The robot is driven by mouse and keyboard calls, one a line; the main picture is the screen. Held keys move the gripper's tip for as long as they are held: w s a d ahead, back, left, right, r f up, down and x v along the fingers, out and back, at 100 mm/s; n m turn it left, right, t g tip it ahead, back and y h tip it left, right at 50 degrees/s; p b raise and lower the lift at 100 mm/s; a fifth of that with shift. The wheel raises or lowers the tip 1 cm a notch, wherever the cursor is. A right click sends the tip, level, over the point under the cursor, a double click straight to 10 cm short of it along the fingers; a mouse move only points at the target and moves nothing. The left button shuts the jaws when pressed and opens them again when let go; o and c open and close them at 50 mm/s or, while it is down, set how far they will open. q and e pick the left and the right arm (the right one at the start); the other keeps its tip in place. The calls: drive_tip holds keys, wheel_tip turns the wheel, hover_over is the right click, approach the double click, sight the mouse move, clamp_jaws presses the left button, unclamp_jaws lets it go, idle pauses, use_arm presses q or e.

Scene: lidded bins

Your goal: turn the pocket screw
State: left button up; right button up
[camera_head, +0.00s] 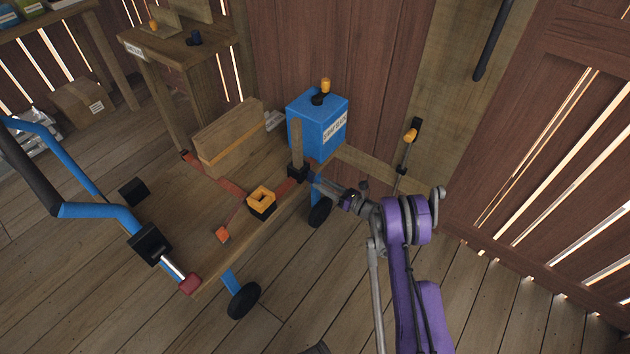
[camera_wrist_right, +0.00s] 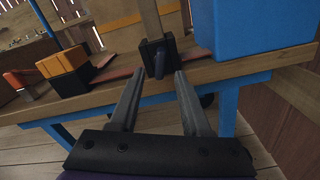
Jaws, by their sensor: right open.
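A black pocket (camera_head: 298,170) on the cart's edge holds an upright wooden post (camera_head: 296,142). In the right wrist view the pocket (camera_wrist_right: 153,48) has a dark screw (camera_wrist_right: 160,70) on its near face. My right gripper (camera_head: 316,180) reaches in from the right, close to the pocket. In the right wrist view its two fingers (camera_wrist_right: 160,78) are apart, one on each side of the screw's line. Nothing is seen between them, and I cannot tell whether they touch the screw. My left gripper is not in view.
The wooden cart (camera_head: 222,262) carries a blue box (camera_head: 305,118) just beside the post, an orange block (camera_head: 262,193) in a black holder, and a wooden panel (camera_head: 228,140). The floor in front is clear.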

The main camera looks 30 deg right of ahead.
sight(314, 180)
drive_tip(key=shift+x, duration=1.95)
clamp_jaws()
